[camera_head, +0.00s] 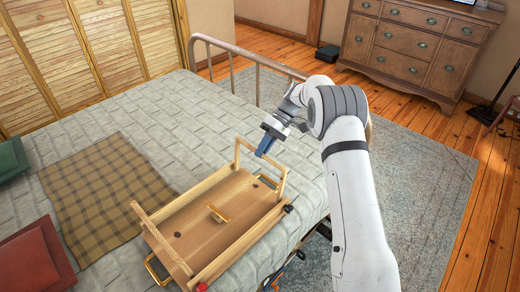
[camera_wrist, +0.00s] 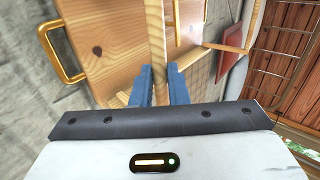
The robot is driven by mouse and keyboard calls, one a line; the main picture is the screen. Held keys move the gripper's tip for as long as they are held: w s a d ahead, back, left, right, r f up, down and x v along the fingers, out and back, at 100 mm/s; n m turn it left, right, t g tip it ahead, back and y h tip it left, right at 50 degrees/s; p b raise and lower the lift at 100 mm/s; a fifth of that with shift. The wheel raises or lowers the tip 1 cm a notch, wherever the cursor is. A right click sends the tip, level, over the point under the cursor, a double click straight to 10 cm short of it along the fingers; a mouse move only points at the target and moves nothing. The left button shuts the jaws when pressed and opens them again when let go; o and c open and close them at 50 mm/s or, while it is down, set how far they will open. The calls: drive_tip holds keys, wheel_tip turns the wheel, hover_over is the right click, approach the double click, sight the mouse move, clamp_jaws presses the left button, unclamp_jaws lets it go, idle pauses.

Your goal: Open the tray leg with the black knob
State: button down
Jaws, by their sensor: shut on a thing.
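The wooden bed tray (camera_head: 215,240) lies on the bed with its inside facing up. At its far right end, a U-shaped wooden leg (camera_head: 237,156) stands raised above the tray. The black knob (camera_head: 289,208) is on the tray's right side, by this leg's foot. My gripper (camera_head: 264,150) is shut on the leg's crossbar. In the wrist view, the blue fingers (camera_wrist: 160,88) pinch the wooden bar (camera_wrist: 156,35) from both sides. The other leg (camera_head: 160,238) is at the near left end, by a red knob (camera_head: 202,287).
Brass handles are at the tray ends (camera_head: 266,182), and a brass catch (camera_head: 218,213) is in the middle. A plaid blanket (camera_head: 105,195) and red and green pillows lie to the left. The metal bed rail (camera_head: 258,82) runs behind my gripper. A dresser (camera_head: 415,45) stands farther back.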

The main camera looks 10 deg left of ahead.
drive_tip(key=c, duration=1.7)
unclamp_jaws()
drive_tip(key=shift+w+d+f, duration=0.1)
drive_tip(key=shift+d+f, duration=0.05)
drive_tip(key=shift+f, duration=0.3)
drive_tip(key=shift+w+d+f, duration=0.1)
drive_tip(key=shift+d+f, duration=0.05)
drive_tip(key=shift+f, duration=0.3)
drive_tip(key=shift+s+r, duration=0.1)
drive_tip(key=shift+r, duration=0.05)
drive_tip(key=v, duration=0.8)
drive_tip(key=shift+a, duration=0.2)
drive_tip(key=shift+r, duration=0.15)
